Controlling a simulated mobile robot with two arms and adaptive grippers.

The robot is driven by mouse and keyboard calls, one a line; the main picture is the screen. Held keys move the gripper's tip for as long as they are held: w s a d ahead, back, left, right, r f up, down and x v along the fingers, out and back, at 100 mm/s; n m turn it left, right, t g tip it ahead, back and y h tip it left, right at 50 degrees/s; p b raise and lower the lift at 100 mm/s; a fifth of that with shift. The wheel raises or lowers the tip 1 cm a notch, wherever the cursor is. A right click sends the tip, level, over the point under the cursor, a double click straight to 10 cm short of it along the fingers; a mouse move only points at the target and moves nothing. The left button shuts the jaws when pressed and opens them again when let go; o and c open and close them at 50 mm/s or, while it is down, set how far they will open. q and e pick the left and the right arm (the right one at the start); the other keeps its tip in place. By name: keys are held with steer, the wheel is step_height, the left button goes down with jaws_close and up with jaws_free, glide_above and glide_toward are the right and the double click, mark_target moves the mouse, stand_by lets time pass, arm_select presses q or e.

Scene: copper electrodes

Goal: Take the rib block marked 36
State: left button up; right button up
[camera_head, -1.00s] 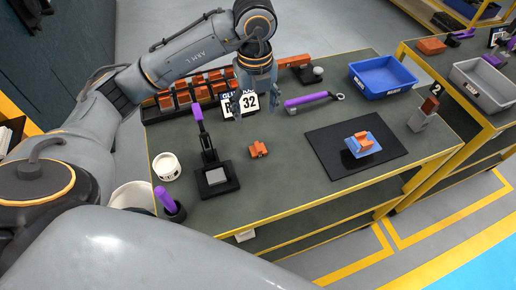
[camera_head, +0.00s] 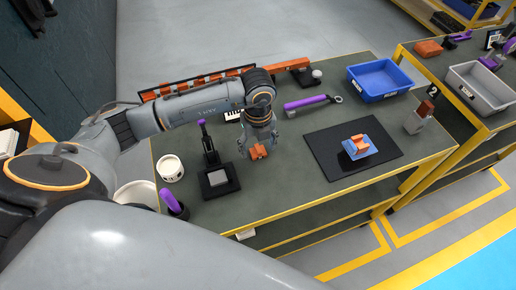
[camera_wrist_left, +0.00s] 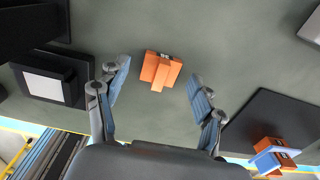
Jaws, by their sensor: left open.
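A small orange copper block with a raised rib (camera_head: 258,152) lies on the green table top. It also shows in the left wrist view (camera_wrist_left: 160,71), where no number can be read on it. My left gripper (camera_head: 259,150) is over this block, pointing down. In the left wrist view the open left gripper (camera_wrist_left: 159,95) has one finger to each side of the block, apart from it and empty. Another orange block (camera_head: 359,141) sits on a blue holder on a black mat. My right gripper is not in view.
A stand with a grey plate (camera_head: 219,181) and purple-topped lever is left of the gripper. A rack of orange blocks (camera_head: 200,81) is behind my arm. A purple-handled wrench (camera_head: 308,102), blue bin (camera_head: 381,78) and black mat (camera_head: 329,154) lie to the right.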

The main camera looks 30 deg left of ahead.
arm_select(q)
jaws_close()
stand_by(0.3)
steer(key=shift+w+r, duration=0.1)
steer(key=shift+r, duration=0.55)
steer(key=w+d+r+b, duration=0.1)
steer(key=d+r+b, duration=0.3)
steer(key=d+r, duration=0.7)
steer(key=d, duration=0.3)
steer(key=shift+r, duration=0.3)
steer(key=shift+w, duration=0.1)
